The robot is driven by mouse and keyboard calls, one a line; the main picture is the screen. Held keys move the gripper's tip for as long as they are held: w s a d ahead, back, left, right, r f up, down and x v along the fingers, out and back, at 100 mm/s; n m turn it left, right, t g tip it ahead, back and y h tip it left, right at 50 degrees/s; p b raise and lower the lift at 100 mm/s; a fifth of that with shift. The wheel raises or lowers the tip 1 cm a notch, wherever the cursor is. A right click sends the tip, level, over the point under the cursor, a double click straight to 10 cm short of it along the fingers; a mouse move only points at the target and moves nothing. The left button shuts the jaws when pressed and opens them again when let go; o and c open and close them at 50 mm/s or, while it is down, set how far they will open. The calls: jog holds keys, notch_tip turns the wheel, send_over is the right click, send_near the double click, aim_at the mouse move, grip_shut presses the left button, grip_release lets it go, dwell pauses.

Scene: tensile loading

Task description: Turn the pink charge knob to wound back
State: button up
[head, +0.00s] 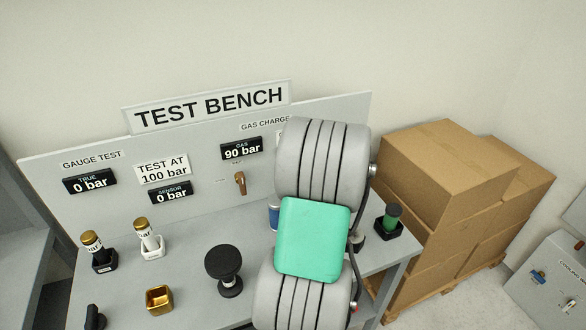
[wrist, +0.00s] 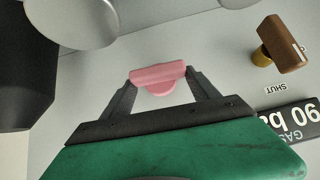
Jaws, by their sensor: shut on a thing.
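The pink charge knob (wrist: 158,76) shows in the wrist view between my fingertips, against the grey panel. My gripper (wrist: 158,84) is shut on it, one finger at each end of its bar. The bar lies nearly level in that view. In the head view my arm hides the knob and the gripper's fingers. The gas display (head: 241,149) reads 90 bar and also shows upside down in the wrist view (wrist: 300,128).
A brown valve handle (head: 240,183) sits under the gas display, with a SHUT label beside it in the wrist view (wrist: 284,88). Several fittings and a black round knob (head: 223,262) stand on the bench. Cardboard boxes (head: 450,190) are stacked at the right.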

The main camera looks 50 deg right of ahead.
jog(key=y, duration=0.1)
jog(key=m+t+y, duration=0.1)
jog(key=d+m+t+y, duration=0.1)
jog(key=shift+s+f+p, duration=0.1)
jog(key=shift+s+p, duration=0.2)
jog(key=shift+p, duration=0.1)
jog(key=m+t+y, duration=0.1)
jog(key=m+t+y+p, duration=0.1)
jog(key=m+t+y, duration=0.1)
jog(key=shift+s+d+f+y, duration=0.1)
jog(key=shift+d+f+y, duration=0.05)
jog(key=shift+f+y, duration=0.2)
jog(key=shift+t, duration=0.3)
jog(key=o, duration=1.4)
jog(key=shift+c, duration=0.2)
jog(key=shift+r, duration=0.1)
